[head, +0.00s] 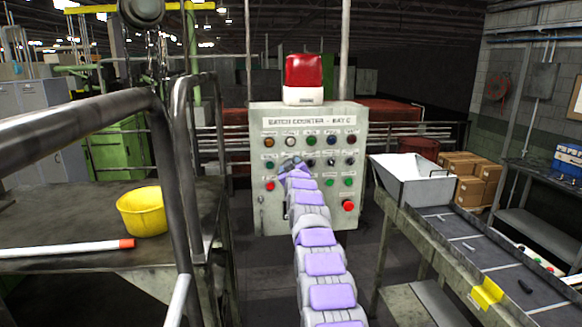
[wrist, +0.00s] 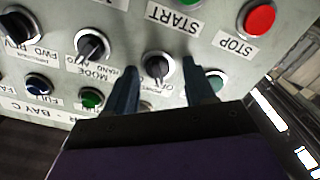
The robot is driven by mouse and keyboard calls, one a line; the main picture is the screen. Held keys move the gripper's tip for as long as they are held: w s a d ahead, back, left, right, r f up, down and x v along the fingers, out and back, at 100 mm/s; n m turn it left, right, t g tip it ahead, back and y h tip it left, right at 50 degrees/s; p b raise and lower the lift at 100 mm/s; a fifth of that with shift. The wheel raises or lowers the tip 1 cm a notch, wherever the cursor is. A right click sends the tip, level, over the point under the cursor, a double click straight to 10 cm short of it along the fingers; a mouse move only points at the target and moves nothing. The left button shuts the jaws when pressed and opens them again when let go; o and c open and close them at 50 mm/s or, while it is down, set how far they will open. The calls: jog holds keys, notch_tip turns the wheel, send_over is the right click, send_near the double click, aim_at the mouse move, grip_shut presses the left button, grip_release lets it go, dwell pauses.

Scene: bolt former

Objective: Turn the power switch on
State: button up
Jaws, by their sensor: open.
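The grey control panel (head: 335,222), headed "BATCH COUNTER - BAY C", stands ahead in the head view. The wrist view shows its face (wrist: 215,55) upside down. A black rotary knob (wrist: 158,67) on a pale round base has a partly hidden label that seems to include "OFF"; it looks like the power switch. My gripper (wrist: 159,64) is open, with one dark finger on each side of this knob. I cannot tell whether the fingers touch it. In the head view my gripper (head: 291,162) is at the panel's middle, and the knob is hidden.
Near the knob are a MODE knob (wrist: 92,46), a red STOP button (wrist: 260,18) and a green button (wrist: 91,98). A red beacon (head: 304,72) tops the panel. A conveyor (head: 470,235) lies right; a railing (head: 165,150) and yellow bucket (head: 142,212) are left.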

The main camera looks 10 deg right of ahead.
jog(key=shift+c, duration=0.2)
grip_shut()
dwell(0.3)
jog(key=shift+m, duration=0.4)
jog(key=m+p, duration=0.2)
jog(key=m, duration=0.9)
jog(key=shift+d+f+p, duration=0.1)
jog(key=shift+d+p, duration=0.05)
jog(key=shift+p, duration=0.2)
